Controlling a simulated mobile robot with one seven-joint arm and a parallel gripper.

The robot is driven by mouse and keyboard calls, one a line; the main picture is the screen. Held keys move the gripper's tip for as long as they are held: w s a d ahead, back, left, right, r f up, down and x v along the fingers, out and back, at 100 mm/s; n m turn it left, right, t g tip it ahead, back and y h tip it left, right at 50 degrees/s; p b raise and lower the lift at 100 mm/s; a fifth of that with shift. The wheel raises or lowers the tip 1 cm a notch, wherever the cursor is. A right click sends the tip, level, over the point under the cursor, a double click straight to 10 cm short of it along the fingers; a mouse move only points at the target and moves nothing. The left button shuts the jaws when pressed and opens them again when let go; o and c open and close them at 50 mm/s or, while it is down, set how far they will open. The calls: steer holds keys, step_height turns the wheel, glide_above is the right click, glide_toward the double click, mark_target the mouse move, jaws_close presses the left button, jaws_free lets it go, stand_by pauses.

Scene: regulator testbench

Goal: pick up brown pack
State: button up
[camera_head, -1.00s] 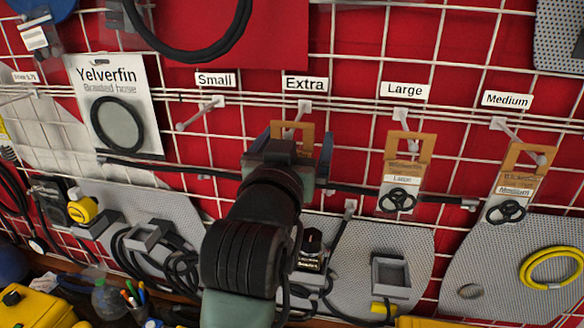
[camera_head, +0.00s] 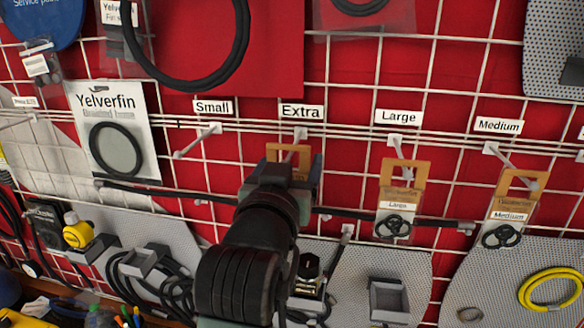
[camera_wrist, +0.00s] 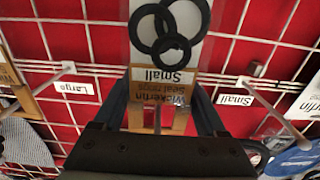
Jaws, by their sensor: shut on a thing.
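My gripper (camera_wrist: 160,110) is shut on a brown pack (camera_wrist: 178,120), with one finger on each side of its card. In the wrist view the pack appears upside down. It reads "Small" and "Seal rings", and several black rings show through its clear bag. In the head view my gripper (camera_head: 282,185) hides most of the pack. Only the top of its brown card (camera_head: 300,152), with a cut-out, shows, in front of the wall below the "Extra" label (camera_head: 301,111). Two similar brown packs, "Large" (camera_head: 401,180) and "Medium" (camera_head: 513,195), hang to the right.
The hook under the "Small" label (camera_head: 198,140) is empty. A white wire grid on a red wall stands behind my gripper. A "Yelverfin" hose pack (camera_head: 114,105) hangs at left. Grey perforated panels (camera_head: 340,270) with holders and black hoses are below.

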steer(key=s+a+p, duration=0.1)
steer(key=s+p, duration=0.4)
steer(key=s, duration=0.3)
steer(key=s+a+p, duration=0.2)
steer(key=s+p, duration=0.4)
steer(key=s, duration=0.3)
steer(key=shift+s+a+r, duration=0.25)
steer(key=shift+s+r, duration=0.05)
steer(key=shift+r, duration=0.1)
